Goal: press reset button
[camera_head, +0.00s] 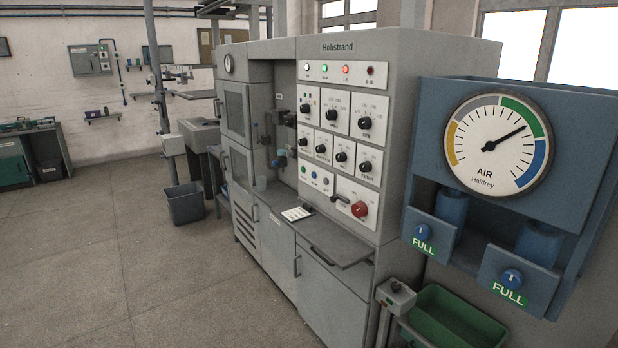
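The grey Hobstrand machine (345,80) stands in the middle, with a control panel on its front. A lower left plate (316,178) carries a few small round buttons, at least one of them blue and one green. Their labels are too small to read, so I cannot tell which is the reset button. Indicator lights (345,69) sit on the top strip, and some glow red. Several black knobs (365,123) fill the plates below. A large red knob (359,209) is at the lower right. My gripper is not in view.
A blue air gauge unit (545,110) with two FULL tags juts out at the right. A shelf (335,240) projects below the panel. A small box on a post (396,294) and a green bin (455,318) stand at front right. The floor at left (120,260) is clear.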

